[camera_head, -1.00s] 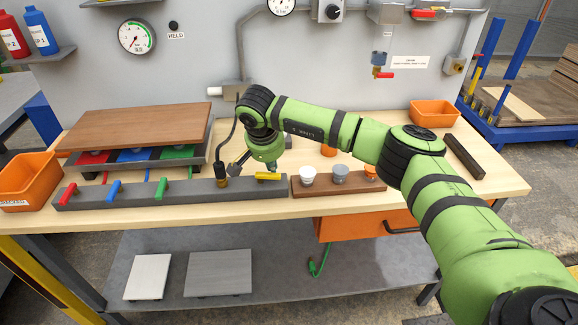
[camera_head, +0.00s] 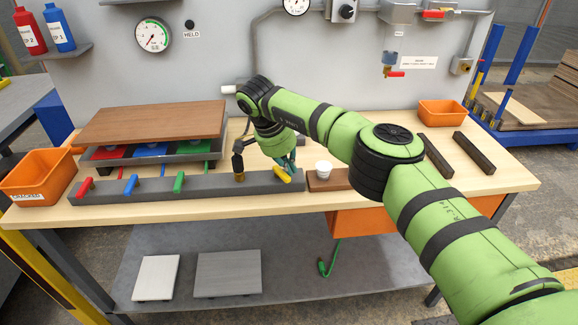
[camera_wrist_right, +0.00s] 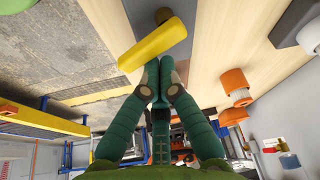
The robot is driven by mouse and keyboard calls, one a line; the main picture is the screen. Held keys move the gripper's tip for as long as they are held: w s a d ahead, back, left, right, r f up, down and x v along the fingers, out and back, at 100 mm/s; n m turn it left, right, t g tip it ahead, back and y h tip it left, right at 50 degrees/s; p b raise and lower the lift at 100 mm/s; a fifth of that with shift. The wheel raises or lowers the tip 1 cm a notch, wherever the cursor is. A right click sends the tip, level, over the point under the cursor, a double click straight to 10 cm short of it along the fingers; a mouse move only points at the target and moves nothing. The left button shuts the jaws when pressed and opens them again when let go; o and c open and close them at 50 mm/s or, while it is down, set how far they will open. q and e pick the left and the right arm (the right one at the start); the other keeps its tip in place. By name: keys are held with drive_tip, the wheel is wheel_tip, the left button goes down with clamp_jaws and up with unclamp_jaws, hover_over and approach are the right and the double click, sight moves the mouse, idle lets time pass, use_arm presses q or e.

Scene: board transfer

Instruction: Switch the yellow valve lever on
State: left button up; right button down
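The yellow valve lever (camera_head: 283,175) is at the right end of the dark grey valve rail (camera_head: 210,188), lying diagonally to the rail. It also shows as a yellow bar in the right wrist view (camera_wrist_right: 150,45). My right gripper (camera_head: 290,168) is low beside the lever. In the right wrist view its green fingers (camera_wrist_right: 158,74) are together at the tips, with nothing between them. The tips are against or very close to the lever's side; contact is not certain. My left gripper is not in view.
Red (camera_head: 85,187), blue (camera_head: 131,184) and green (camera_head: 179,181) levers sit along the rail. A white cup (camera_head: 324,169) stands in the brown block (camera_head: 327,183) at right. An orange bin (camera_head: 38,178) is at left.

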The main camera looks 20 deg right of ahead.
drive_tip(key=shift+s+a+m, duration=0.15)
drive_tip(key=shift+a+m, duration=0.05)
drive_tip(key=shift+m, duration=0.1)
drive_tip(key=shift+s, duration=0.1)
drive_tip(key=shift+s+a, duration=0.1)
drive_tip(key=shift+a, duration=0.05)
drive_tip(key=shift+f, duration=0.1)
drive_tip(key=shift+w+a+b, duration=0.4)
drive_tip(key=shift+w+b, duration=0.1)
drive_tip(key=shift+w, duration=0.15)
